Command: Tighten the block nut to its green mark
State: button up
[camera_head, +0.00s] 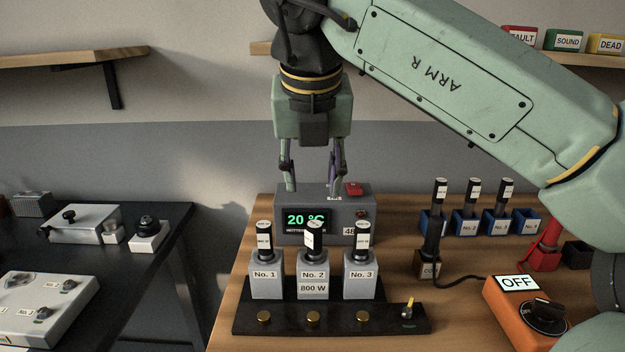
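My gripper (314,190) hangs pointing down over the grey control box (336,229), which has a display reading about 20 °C. Its two fingers are apart with nothing seen between them. In front of the box stand grey blocks labelled No. 1 (265,282), No. 2 (313,280) and No. 3 (360,281), each with a black-topped piece in it. They stand on a black base (245,322). Several brass round heads, one being (313,317), line its front. A small upright brass fitting (409,307) is at its right end.
A rack of blue holders (465,222) with black-topped pieces stands back right. An orange switch box (525,310) marked OFF is front right, with a black cable to the COLD-like labelled block (427,265). A dark table (150,270) with devices is left.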

aim_at(408, 311)
jog(key=k, duration=1)
